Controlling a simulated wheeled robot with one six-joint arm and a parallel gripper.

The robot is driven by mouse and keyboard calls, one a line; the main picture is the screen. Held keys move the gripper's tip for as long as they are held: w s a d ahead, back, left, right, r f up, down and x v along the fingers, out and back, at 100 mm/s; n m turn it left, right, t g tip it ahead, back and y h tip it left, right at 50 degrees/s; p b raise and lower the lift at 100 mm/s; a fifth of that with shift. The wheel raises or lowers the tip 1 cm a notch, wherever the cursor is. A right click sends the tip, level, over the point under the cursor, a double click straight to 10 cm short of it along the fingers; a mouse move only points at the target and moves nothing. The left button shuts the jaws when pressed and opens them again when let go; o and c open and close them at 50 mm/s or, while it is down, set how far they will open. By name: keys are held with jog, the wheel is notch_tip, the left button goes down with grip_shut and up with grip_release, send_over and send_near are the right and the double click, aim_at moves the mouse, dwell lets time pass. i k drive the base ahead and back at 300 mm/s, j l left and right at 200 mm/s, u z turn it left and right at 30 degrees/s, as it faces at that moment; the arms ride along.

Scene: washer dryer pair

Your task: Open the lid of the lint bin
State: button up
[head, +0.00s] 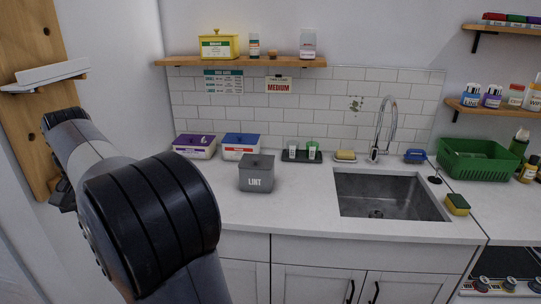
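The lint bin (257,177) is a small grey box with the word LINT in white on its front. It stands on the white counter, left of the sink. Its grey lid (257,160) lies flat on top and looks closed. My arm fills the left of the head view, well to the left of the bin. My gripper cannot be made out in this view.
Behind the bin stand a purple-topped box (195,147), a blue-topped box (240,147) and a dark tray (302,156). The sink (388,195) with its tall faucet (386,125) is to the right. The counter in front of the bin is clear. A shelf (265,62) hangs above.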

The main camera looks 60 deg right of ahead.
aim_at(250, 161)
jog(key=z, duration=0.45)
jog(key=i+l+z, duration=0.1)
jog(key=z, duration=0.3)
jog(key=i+z, duration=0.1)
jog(key=z, duration=0.8)
jog(key=i+j, duration=0.2)
jog(key=i, duration=0.3)
jog(key=i+j+z, duration=0.1)
jog(key=i+j, duration=0.15)
jog(key=i, duration=0.25)
